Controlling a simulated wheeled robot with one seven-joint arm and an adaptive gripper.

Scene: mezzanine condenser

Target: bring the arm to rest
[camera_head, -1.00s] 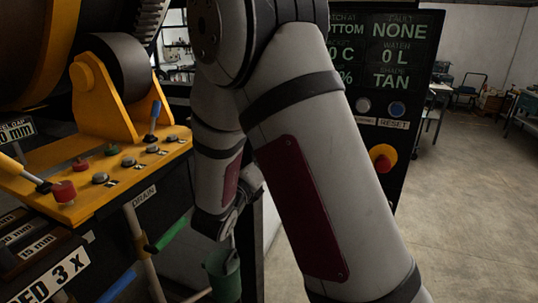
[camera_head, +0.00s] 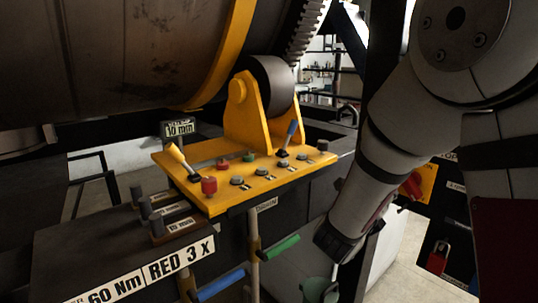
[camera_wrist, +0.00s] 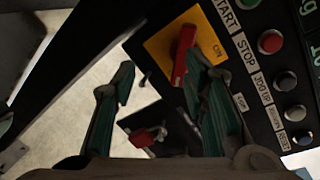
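My gripper (camera_wrist: 160,65) shows in the wrist view with its two green-padded fingers spread apart and nothing held between them. A red rotary switch handle (camera_wrist: 183,55) on a yellow plate (camera_wrist: 163,48) lies beyond the fingers, close to the right fingertip in the picture; I cannot tell whether they touch. In the head view my grey arm fills the right side, bent, with a link hanging beside the yellow control shelf (camera_head: 228,192). My gripper is not seen in the head view.
A red padlock (camera_head: 437,258) hangs below the switch panel and shows in the wrist view (camera_wrist: 145,135). Push buttons (camera_wrist: 271,41) line the panel. A large drum (camera_head: 120,60) stands left. Green (camera_head: 283,246) and blue (camera_head: 222,284) handles stick out below the shelf. A green bucket (camera_head: 318,290) stands low.

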